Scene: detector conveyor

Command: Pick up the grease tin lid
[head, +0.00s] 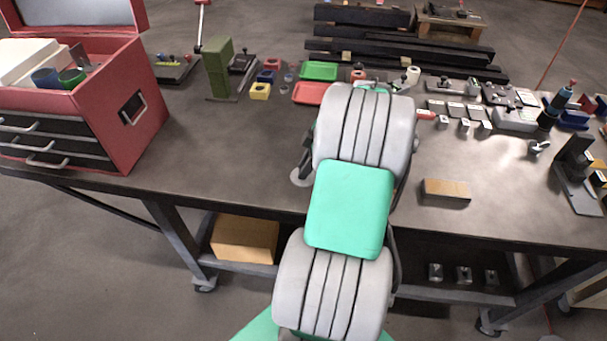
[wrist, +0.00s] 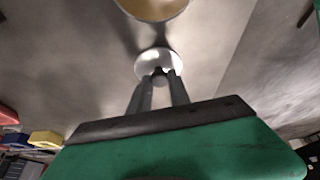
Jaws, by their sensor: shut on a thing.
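The grease tin lid, a pale round disc (wrist: 174,62) with a small dark knob, is ahead of my gripper in the wrist view. My gripper (wrist: 160,76) is shut on the knob, with its two dark fingers close together. In the head view, a pale disc edge (head: 298,178) that looks like the lid shows just left of my arm, over the table. My arm hides most of the gripper there. A round tan-gold thing (wrist: 153,8), perhaps the open tin, is cut off at the wrist view's top edge. I cannot tell whether the lid clears the table.
A red toolbox (head: 115,85) stands on the table (head: 230,165) at left. A green block stand (head: 219,72), red and green trays and small parts line the back. A tan block (head: 446,190) lies right of my arm. The table's front left is clear.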

